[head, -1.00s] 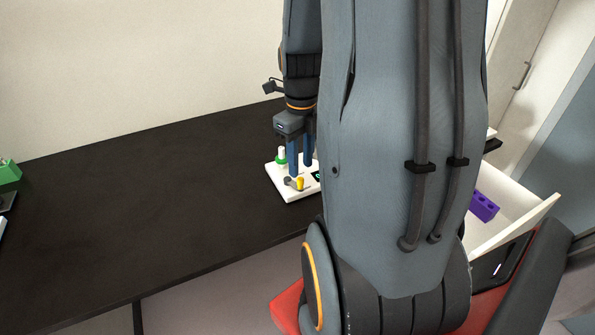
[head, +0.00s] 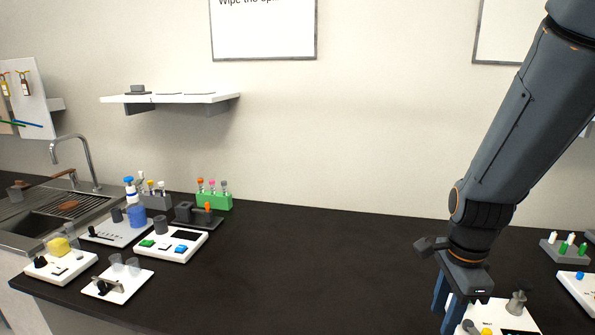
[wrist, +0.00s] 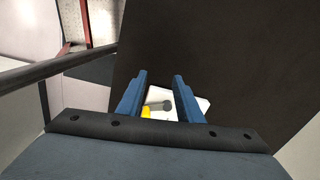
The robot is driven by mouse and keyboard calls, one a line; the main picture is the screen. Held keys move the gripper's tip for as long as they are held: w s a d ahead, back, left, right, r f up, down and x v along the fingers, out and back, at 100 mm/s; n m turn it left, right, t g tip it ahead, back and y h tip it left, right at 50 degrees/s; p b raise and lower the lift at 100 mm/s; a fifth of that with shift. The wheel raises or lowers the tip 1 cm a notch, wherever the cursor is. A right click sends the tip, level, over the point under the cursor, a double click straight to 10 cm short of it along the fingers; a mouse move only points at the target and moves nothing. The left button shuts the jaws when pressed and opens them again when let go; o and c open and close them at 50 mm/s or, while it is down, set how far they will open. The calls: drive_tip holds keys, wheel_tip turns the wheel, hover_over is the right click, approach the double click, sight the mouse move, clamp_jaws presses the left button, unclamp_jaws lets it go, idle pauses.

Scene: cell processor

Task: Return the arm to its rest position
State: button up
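My gripper (head: 448,303) hangs fingers down at the lower right of the head view, at the left side of a white device (head: 515,317) on the black table. Its two blue fingers are apart in the wrist view (wrist: 158,82), with nothing held between them. The white device shows beyond the fingertips in the wrist view (wrist: 197,104), with a yellow part and a grey part. My arm reaches down from the upper right. Whether the fingertips touch the device cannot be told.
The black table (head: 330,260) is clear in the middle. Several white devices, a blue container (head: 137,216) and a green tube rack (head: 214,201) stand at left beside the sink (head: 40,225). A grey rack (head: 565,250) stands at right. A white shelf (head: 170,98) is on the wall.

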drive_tip(key=a+n+b, duration=0.1)
drive_tip(key=a+n, duration=0.2)
drive_tip(key=n, duration=0.2)
drive_tip(key=a+f+n, duration=0.1)
drive_tip(key=a+n, duration=0.2)
drive_tip(key=n, duration=0.2)
drive_tip(key=a+f+n+b, duration=0.1)
drive_tip(key=a+n, duration=0.2)
drive_tip(key=n, duration=0.2)
drive_tip(key=shift+s+f+n+t+b, duration=0.1)
drive_tip(key=shift+s+n+t+b, duration=0.2)
drive_tip(key=shift+t+b, duration=0.1)
drive_tip(key=n, duration=0.1)
drive_tip(key=a+n, duration=0.1)
drive_tip(key=n, duration=0.1)
drive_tip(key=shift+s+a+f, duration=0.15)
drive_tip(key=shift+a, duration=0.15)
